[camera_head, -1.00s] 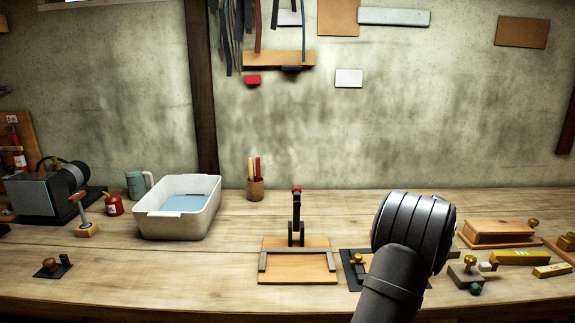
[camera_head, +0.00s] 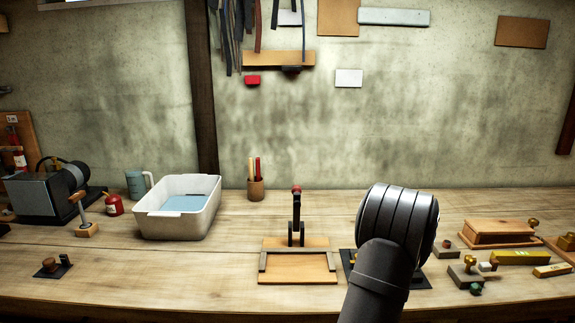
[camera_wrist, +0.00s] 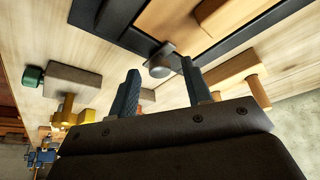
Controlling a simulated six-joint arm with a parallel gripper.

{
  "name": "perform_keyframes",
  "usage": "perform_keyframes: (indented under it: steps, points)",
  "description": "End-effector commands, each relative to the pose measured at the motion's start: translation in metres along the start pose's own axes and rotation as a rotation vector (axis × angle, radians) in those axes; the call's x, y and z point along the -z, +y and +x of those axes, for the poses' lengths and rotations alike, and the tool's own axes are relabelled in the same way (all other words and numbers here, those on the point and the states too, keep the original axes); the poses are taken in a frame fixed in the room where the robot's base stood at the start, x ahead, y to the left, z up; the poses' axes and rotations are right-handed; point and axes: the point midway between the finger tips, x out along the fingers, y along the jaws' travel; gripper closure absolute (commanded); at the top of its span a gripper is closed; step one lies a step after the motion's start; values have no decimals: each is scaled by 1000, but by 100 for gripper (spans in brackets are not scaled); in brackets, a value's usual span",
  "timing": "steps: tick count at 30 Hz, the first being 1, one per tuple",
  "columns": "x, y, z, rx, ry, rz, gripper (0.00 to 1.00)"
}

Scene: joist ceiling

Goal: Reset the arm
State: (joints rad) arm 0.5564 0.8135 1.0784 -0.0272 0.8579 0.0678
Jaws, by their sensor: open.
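My arm (camera_head: 385,255) reaches in from the bottom right in the head view, and its wrist hides part of a dark plate on the bench. My gripper's fingers are hidden there. In the wrist view my gripper (camera_wrist: 160,90) has its two blue-grey fingers apart with nothing held between them. A small grey round-ended piece (camera_wrist: 159,66) shows just beyond the gap between the fingertips. I cannot tell how far off it is.
A wooden fixture with an upright lever (camera_head: 297,215) stands left of my arm. A white tub (camera_head: 180,222) is further left. Wooden and brass pieces (camera_head: 466,272) and a wooden box (camera_head: 500,232) lie to the right.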

Motion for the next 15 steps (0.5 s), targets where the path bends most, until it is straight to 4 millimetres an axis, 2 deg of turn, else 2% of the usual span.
perform_keyframes:
  steps: [15]
  points:
    - [0,-1,0,-37,1,90,55]
